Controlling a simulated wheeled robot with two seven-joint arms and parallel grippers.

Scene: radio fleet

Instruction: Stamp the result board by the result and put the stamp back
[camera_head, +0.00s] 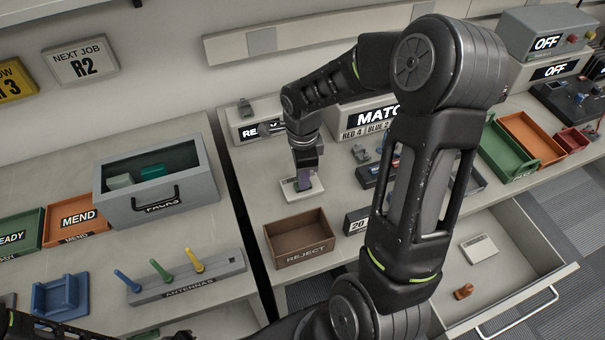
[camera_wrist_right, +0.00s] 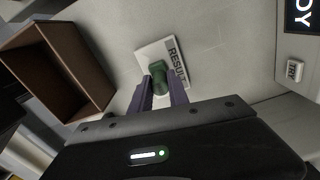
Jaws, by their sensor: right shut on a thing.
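The result board (camera_wrist_right: 149,53), a small white plate marked RESULT, lies flat on the bench. In the head view the board (camera_head: 289,192) sits behind the brown reject box. My right gripper (camera_wrist_right: 161,86) points down over the board, its purple fingers shut on a green stamp (camera_wrist_right: 159,72). In the head view the right gripper (camera_head: 304,182) hides the stamp. I cannot tell whether the stamp touches the board. An orange-brown stamp-like piece (camera_head: 463,291) lies in the open drawer (camera_head: 509,288) at the lower right.
The reject box (camera_head: 301,252) stands close in front of the board. A READY display (camera_head: 246,133) and a MATCH display (camera_head: 353,128) stand behind. A white block (camera_head: 479,249) lies in the drawer. An antenna rack (camera_head: 190,284) and grey box (camera_head: 190,207) occupy the left bench.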

